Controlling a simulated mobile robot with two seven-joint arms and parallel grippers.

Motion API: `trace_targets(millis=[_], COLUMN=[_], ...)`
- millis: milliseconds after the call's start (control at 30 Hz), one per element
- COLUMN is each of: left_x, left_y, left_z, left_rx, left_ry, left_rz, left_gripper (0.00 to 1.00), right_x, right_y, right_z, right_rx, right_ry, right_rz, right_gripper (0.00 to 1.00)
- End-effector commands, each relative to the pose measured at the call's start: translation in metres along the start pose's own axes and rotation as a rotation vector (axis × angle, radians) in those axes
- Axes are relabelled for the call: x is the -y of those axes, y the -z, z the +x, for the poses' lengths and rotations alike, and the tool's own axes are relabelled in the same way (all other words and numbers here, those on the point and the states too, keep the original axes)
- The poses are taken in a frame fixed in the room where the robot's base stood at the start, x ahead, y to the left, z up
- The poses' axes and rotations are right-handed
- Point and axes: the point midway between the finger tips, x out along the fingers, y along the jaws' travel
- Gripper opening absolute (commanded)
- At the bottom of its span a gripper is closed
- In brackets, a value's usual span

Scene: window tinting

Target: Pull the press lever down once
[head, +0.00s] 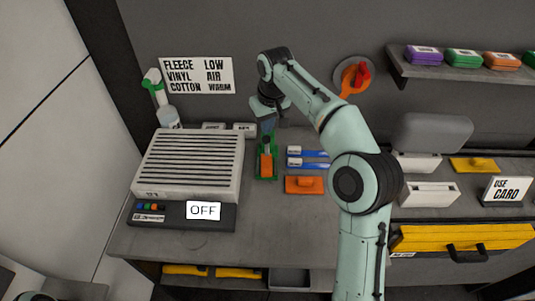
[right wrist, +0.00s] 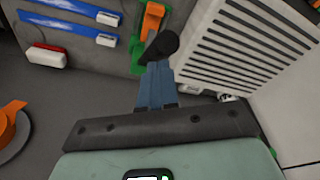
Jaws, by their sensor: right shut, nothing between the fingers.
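A small press with a green base (head: 259,174) and an orange body (head: 266,165) stands on the bench right of the slatted white machine. The orange body (right wrist: 152,18) and part of the green base (right wrist: 137,62) also show in the right wrist view. A black lever end (right wrist: 161,46) sticks out from the press toward my right gripper (right wrist: 160,66). The blue fingers are shut with nothing between them, and their tips overlap the lever end in the picture; I cannot tell whether they touch it. In the head view my right gripper (head: 267,121) is just above the press. My left gripper is not seen.
The slatted machine (head: 190,163) with an OFF sign (head: 203,211) stands close to the left. Blue-handled tools (head: 312,163) and an orange block (head: 304,184) lie to the right. A red-orange handle (head: 356,78) is mounted on the wall behind. The bench front is clear.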

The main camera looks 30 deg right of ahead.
Motion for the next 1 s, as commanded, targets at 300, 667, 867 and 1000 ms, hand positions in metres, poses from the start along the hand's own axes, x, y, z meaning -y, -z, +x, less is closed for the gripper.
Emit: trace_targets(millis=[300, 667, 867, 1000], left_x=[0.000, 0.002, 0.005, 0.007], left_y=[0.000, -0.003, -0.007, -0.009], left_z=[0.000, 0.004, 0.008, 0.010], left_rx=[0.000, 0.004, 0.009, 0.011], left_ry=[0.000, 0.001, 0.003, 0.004], left_rz=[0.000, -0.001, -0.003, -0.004], left_gripper=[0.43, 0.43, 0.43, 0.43], right_x=[0.000, 0.000, 0.000, 0.000], right_y=[0.000, -0.002, -0.004, -0.005], right_z=[0.000, 0.007, 0.016, 0.021], right_rx=[0.001, 0.004, 0.003, 0.003], right_ry=[0.000, 0.000, -0.001, -0.001], right_rz=[0.000, 0.000, 0.000, 0.000], right_gripper=[0.00, 0.00, 0.00, 0.00])
